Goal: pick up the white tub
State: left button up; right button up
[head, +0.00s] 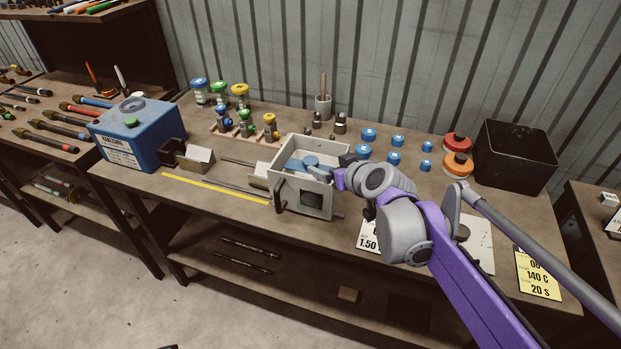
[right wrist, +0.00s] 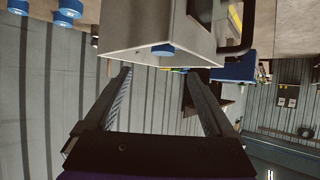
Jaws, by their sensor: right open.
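The only round, pale tub I see is a small grey-white one (head: 323,108) with a wooden handle standing up in it, at the back middle of the bench in the head view. I cannot tell it in the right wrist view. My right gripper (head: 338,177) is well in front of it, at the right side of a pale open-topped box (head: 301,198). In the right wrist view its fingers (right wrist: 157,73) are apart with nothing held, and their tips are close to the box (right wrist: 140,30). My left gripper is not in view.
The pale box holds blue parts and has a black handle. Metal fittings (head: 340,124) stand right of the tub, with several blue caps (head: 369,134) beyond. A valve rack (head: 243,127) stands left. A black bin (head: 513,158) stands at the right end.

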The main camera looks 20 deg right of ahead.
aim_at(312, 162)
jog(key=x, duration=0.9)
jog(key=shift+s+a+f, duration=0.2)
jog(key=shift+f, duration=0.1)
jog(key=shift+c, duration=0.2)
grip_shut()
